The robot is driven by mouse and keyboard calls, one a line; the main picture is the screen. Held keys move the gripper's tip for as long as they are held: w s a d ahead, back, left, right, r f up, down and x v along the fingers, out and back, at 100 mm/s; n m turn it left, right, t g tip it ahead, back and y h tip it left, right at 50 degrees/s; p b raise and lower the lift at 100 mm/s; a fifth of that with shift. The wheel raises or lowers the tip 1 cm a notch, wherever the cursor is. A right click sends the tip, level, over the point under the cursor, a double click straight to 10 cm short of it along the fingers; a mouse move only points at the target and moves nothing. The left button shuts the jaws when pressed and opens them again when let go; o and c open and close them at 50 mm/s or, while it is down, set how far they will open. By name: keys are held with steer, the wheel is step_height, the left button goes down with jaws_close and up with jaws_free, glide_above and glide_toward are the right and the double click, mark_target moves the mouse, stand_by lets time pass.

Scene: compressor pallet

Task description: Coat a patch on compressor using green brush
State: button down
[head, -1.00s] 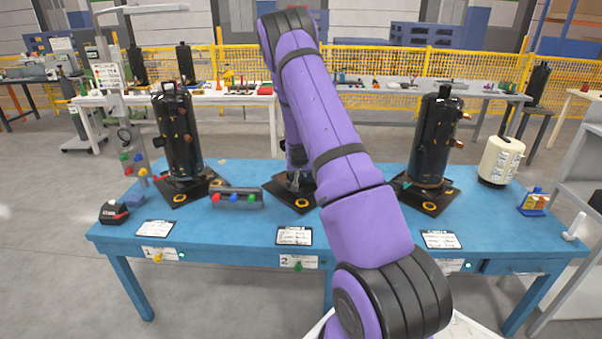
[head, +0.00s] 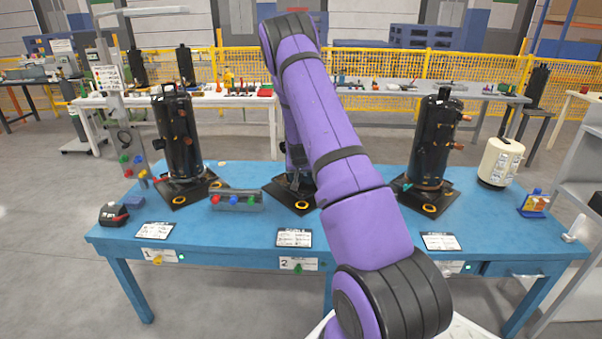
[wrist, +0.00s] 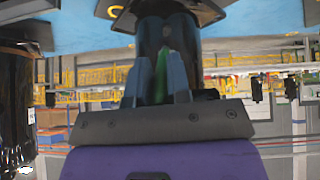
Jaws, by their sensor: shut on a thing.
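Three black compressors stand on dark base plates on the blue table (head: 400,238). The left compressor (head: 180,135) and right compressor (head: 434,140) are in plain sight. The middle compressor is mostly hidden behind my purple arm in the head view; its base plate (head: 280,193) shows. In the wrist view, which looks upside down, my gripper (wrist: 160,68) is shut on the green brush (wrist: 162,72), a narrow green shape between the fingers. A dark compressor body (wrist: 167,36) lies directly beyond the fingertips. Brush tip contact and any coated patch cannot be made out.
Sheets lie along the front edge. In the wrist view another dark cylinder (wrist: 15,110) stands close at left.

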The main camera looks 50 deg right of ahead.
steer(key=shift+s+a+r, duration=0.1)
steer(key=shift+r, duration=3)
steer(key=shift+f, duration=0.1)
steer(key=shift+f, duration=3.15)
steer(key=shift+s+a, duration=1.9)
steer(key=shift+a, duration=0.4)
